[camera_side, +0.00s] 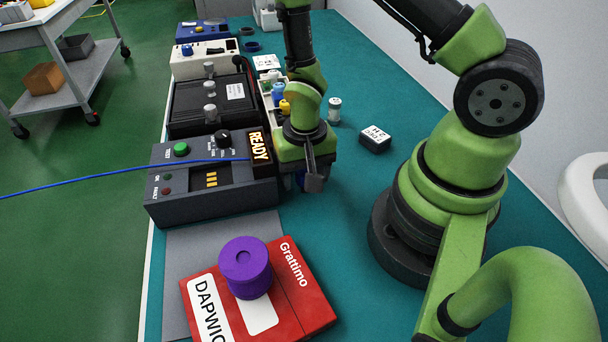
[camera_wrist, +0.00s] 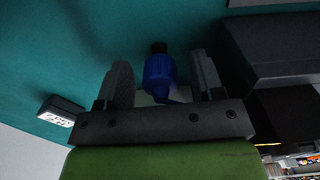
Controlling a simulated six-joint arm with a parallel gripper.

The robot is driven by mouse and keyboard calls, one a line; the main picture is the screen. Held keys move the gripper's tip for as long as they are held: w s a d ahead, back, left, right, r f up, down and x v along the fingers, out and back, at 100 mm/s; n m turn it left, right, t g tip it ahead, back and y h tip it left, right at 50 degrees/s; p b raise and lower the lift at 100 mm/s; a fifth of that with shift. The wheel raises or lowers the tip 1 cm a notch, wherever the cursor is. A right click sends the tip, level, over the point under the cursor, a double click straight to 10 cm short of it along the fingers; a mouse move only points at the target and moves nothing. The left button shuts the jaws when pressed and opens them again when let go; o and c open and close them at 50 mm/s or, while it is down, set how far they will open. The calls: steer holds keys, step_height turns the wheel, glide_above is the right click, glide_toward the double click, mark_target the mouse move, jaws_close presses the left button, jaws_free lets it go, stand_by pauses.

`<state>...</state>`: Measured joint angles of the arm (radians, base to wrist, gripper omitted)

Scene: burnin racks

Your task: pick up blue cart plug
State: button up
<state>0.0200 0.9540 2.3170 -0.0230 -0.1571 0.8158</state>
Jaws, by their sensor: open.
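The blue plug (camera_wrist: 158,74) lies between the two fingers of my gripper (camera_wrist: 161,84) in the wrist view, with a dark tip pointing away from the gripper. Gaps show on both sides of it, so the fingers are open around it and not closed on it. In the side view my gripper (camera_side: 309,180) is low over the teal bench, just right of the grey tester (camera_side: 212,195) with the READY display. Only a sliver of dark blue shows behind the finger there; the rest of the plug is hidden.
A blue cable (camera_side: 120,173) crosses from the left to the tester. A purple spool (camera_side: 244,266) stands on a red box (camera_side: 308,295) in front. A small black labelled box (camera_side: 375,140) and a vial (camera_side: 334,110) stand to the right. A black unit (camera_side: 207,105) stands behind the tester.

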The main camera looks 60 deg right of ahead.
steer(key=shift+f, duration=0.25)
steer(key=shift+c, duration=0.2)
steer(key=c, duration=0.9)
steer(key=shift+r, duration=0.1)
steer(key=shift+c, duration=0.2)
